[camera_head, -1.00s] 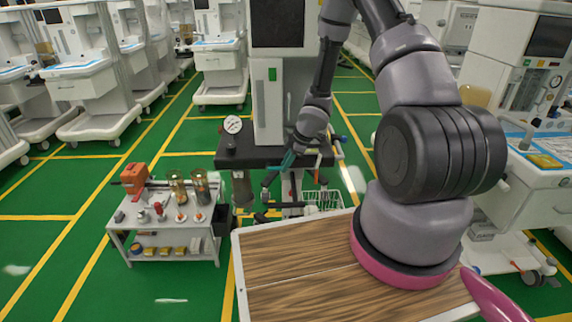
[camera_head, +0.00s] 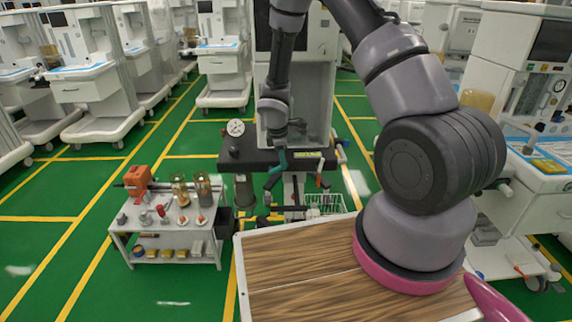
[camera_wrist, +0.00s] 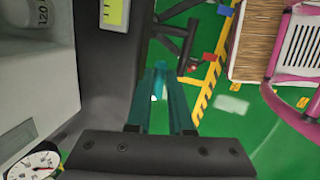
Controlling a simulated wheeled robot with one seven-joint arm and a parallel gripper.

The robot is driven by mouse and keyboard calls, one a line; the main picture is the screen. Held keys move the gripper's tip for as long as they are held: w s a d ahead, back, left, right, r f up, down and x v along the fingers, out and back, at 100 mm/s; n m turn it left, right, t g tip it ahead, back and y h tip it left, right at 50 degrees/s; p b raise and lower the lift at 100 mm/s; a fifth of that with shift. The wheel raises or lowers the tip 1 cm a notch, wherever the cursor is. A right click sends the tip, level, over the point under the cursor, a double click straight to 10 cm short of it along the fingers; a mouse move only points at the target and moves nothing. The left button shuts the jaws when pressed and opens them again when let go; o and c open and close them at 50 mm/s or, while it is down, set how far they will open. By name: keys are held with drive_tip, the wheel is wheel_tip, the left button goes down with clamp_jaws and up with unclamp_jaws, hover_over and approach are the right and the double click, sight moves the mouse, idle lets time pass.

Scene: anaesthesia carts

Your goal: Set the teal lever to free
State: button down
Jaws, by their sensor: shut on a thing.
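The teal lever (camera_head: 277,163) is at the front of a dark cart ledge in the head view, slanting steeply down to the left. My gripper (camera_head: 279,149) reaches down to it from above and is shut on it. In the wrist view, teal parts converge ahead of my dark gripper base; my gripper's fingertips (camera_wrist: 160,72) and the lever are hard to tell apart there. The lever's pivot and any position marks are not clear. A yellow-green label (camera_head: 308,154) is on the ledge just right of my gripper.
A pressure gauge (camera_head: 236,128) stands at the ledge's left end. A red-tipped lever (camera_head: 321,180) hangs right of the teal one. A small white bench (camera_head: 133,227) with canisters and an orange tool is at left. A wood-topped table (camera_head: 300,262) is in front.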

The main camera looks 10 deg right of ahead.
sight(275, 169)
drive_tip(key=a+h, duration=0.2)
drive_tip(key=h, duration=0.1)
drive_tip(key=r+h, duration=0.1)
drive_tip(key=shift+w+a+r+g+h, duration=0.1)
drive_tip(key=shift+w+a+g+h, duration=0.2)
drive_tip(key=shift+a+g, duration=0.1)
drive_tip(key=a+h, duration=0.2)
drive_tip(key=h, duration=0.1)
drive_tip(key=n+h, duration=0.1)
drive_tip(key=h, duration=0.1)
drive_tip(key=shift+w+a+r+g, duration=0.1)
drive_tip(key=shift+w+a+g, duration=0.15)
drive_tip(key=shift+a+g, duration=0.15)
drive_tip(key=c, duration=1.1)
unclamp_jaws()
drive_tip(key=shift+a, duration=0.1)
drive_tip(key=v, duration=1)
drive_tip(key=shift+a, duration=0.35)
